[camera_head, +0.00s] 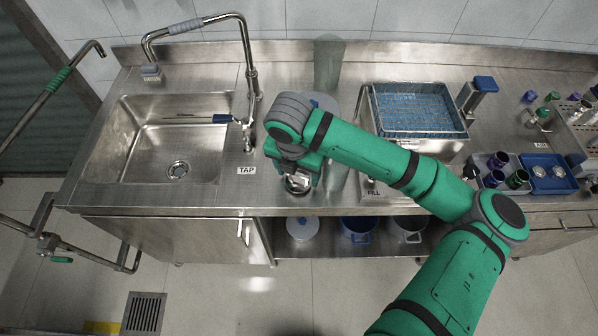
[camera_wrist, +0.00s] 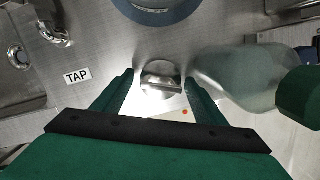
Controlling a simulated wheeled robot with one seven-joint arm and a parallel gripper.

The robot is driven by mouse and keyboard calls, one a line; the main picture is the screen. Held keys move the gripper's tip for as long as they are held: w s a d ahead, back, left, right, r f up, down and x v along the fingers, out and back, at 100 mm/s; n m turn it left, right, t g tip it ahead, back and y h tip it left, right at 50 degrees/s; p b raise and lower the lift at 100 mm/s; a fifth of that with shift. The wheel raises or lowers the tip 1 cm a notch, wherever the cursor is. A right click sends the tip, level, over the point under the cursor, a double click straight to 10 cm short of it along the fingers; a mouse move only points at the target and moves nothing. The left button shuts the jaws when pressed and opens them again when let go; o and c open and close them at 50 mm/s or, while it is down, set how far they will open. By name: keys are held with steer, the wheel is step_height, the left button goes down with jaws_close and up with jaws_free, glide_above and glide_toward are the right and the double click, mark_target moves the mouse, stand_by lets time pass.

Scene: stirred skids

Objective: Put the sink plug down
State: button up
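The sink plug (camera_head: 298,184) is a round, shiny metal piece just below my gripper (camera_head: 296,172), over the front part of the steel counter. In the wrist view the plug (camera_wrist: 161,79) sits between the two green fingertips (camera_wrist: 160,84).
A TAP label (camera_head: 246,170) lies left of my gripper. A tall, translucent greenish vessel (camera_head: 328,62) and a blue-meshed basket (camera_head: 412,108) stand behind and to the right. A tap (camera_head: 250,85) rises by the sink. Cups and a blue tray (camera_head: 548,174) are far right.

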mark_target(296, 185)
steer(key=shift+r, duration=0.35)
step_height(296, 185, up, 12)
steer(key=s, duration=0.1)
steer(key=shift+s+a+f, duration=0.25)
steer(key=shift+a, duration=0.05)
steer(key=shift+f, duration=0.1)
